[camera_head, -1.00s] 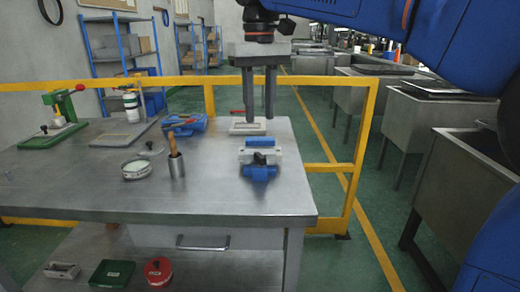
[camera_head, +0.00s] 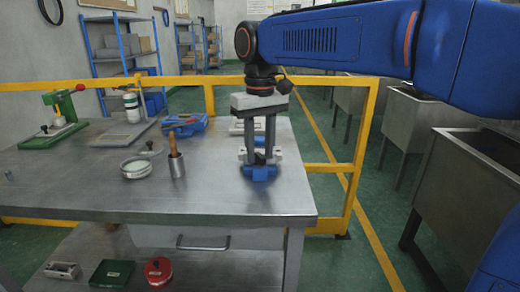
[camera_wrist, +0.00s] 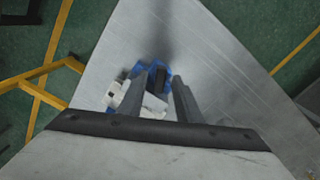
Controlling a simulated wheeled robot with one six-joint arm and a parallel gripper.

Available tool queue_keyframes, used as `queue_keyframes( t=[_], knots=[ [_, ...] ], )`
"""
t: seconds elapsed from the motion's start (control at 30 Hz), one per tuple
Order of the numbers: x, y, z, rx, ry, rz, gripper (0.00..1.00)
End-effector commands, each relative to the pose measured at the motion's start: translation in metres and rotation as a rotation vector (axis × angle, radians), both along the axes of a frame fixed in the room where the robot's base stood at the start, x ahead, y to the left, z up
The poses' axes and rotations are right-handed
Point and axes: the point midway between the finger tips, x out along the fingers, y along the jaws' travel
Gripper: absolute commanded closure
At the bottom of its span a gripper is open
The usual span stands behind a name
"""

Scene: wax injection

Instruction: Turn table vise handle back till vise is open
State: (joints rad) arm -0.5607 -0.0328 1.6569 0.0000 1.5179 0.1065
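The table vise (camera_head: 259,174), blue and white, stands near the right edge of the metal table (camera_head: 225,200). Its small black handle (camera_head: 260,158) faces the front. My gripper (camera_head: 260,157) points straight down over the vise, its two grey fingers apart with a gap between them. In the wrist view, my gripper (camera_wrist: 163,82) has its fingertips by the vise (camera_wrist: 118,98), with the dark handle (camera_wrist: 158,82) showing between them. I cannot tell whether either finger touches the handle. The fingers hide part of the vise.
A white rectangular frame (camera_head: 236,128) lies behind the vise. A yellow rail (camera_head: 330,168) runs behind and to the right. The table's front is clear.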

Motion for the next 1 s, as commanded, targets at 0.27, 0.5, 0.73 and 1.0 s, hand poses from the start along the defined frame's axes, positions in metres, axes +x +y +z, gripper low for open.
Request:
queue_keyframes(
  t=[0.27,0.5,0.73,1.0],
  knots=[
    [0.0001,0.0,0.0003,0.0,0.0,0.0,1.0],
    [0.0001,0.0,0.0005,0.0,0.0,0.013,1.0],
    [0.0001,0.0,0.0006,0.0,-0.001,0.1,1.0],
    [0.0002,0.0,0.0007,0.001,-0.001,0.317,1.0]
  ],
)
